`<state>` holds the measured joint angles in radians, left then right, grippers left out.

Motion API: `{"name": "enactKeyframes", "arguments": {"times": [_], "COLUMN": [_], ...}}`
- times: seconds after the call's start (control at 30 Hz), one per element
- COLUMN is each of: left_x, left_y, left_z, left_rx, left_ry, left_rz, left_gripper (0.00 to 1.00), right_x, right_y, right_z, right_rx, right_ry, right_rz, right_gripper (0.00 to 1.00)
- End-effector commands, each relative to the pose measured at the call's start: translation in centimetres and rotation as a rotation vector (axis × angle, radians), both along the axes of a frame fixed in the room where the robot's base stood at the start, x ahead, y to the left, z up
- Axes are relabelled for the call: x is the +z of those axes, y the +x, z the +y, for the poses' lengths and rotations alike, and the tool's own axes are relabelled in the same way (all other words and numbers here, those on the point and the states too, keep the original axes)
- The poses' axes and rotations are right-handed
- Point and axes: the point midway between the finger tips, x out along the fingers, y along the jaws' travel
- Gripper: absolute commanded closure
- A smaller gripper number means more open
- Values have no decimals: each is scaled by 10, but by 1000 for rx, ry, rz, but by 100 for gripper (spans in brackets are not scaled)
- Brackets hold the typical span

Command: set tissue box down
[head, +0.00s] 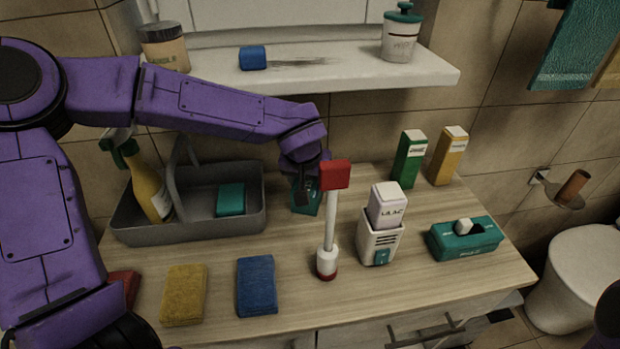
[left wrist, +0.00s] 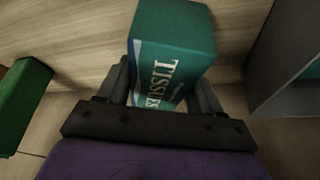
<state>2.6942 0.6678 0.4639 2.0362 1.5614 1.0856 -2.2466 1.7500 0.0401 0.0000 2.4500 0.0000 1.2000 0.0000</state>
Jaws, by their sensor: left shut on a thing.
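My left gripper (head: 305,185) is shut on a teal tissue box (head: 312,204), behind the red-topped white brush and to the right of the grey caddy. In the left wrist view the teal tissue box (left wrist: 175,40) sits between the two fingers (left wrist: 166,95), with "TISSUES" lettering on its face. The box is close to the wooden counter (head: 300,305); I cannot tell whether it touches it. The arm and the brush partly hide it in the head view. My right gripper is not in view.
The grey caddy (head: 195,228) holds a yellow spray bottle (head: 148,190) and a teal block. Green (head: 409,160) and yellow (head: 447,158) cartons stand at the back right. A white holder (head: 380,243) and another teal tissue box (head: 465,240) stand on the right. Sponges lie in front.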

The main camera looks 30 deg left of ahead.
Motion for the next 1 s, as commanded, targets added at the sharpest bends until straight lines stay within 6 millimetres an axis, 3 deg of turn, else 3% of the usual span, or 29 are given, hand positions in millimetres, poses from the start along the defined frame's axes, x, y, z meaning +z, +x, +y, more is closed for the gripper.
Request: {"name": "enactKeyframes", "arguments": {"times": [0.03, 0.07, 0.1, 0.13, 0.47, 0.8, 1.0], "left_x": [-1, -1, -1, -1, 4, 80, 109], "left_y": [0, 0, 0, 0, 0, -29, -42], "left_z": [0, 0, 0, 0, 0, -7, -11], "left_rx": [-1, -1, -1, -1, 0, 1, 1], "left_ry": [0, 0, 0, 0, 0, -2, 0], "left_rz": [1, 1, 0, 0, -3, -5, -2], "left_gripper": [71, 24, 12, 9, 9, 9, 9], "right_x": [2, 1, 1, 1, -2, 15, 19], "right_y": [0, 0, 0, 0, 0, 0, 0], "right_z": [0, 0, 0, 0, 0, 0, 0], "right_rx": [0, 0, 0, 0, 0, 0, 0], "right_ry": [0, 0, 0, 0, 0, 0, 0], "right_rz": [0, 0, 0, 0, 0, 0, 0], "right_gripper": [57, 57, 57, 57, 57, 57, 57]}}
